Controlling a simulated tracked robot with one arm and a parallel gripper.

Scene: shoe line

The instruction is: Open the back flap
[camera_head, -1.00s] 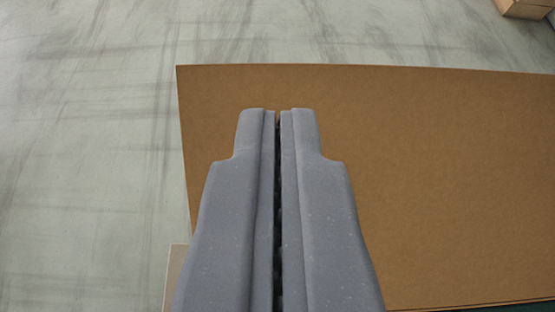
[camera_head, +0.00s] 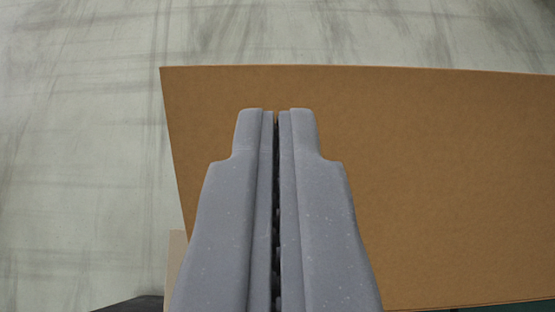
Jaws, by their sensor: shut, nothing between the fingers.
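A brown cardboard flap (camera_head: 430,190) fills the middle and right of the view. Its left edge slants down to the right, and its far edge runs almost level across the picture. It runs out of view at the right. My gripper (camera_head: 276,112) is shut and empty, with its two grey fingers side by side. The fingers overlap the left part of the flap in the picture; whether they touch it I cannot tell. The fingers hide part of the flap's left edge and lower left corner.
The pale, streaked floor (camera_head: 80,150) is clear on the left and beyond the flap. A light beige strip (camera_head: 176,255) shows below the flap's left edge. A dark shape (camera_head: 135,304) shows at the bottom left.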

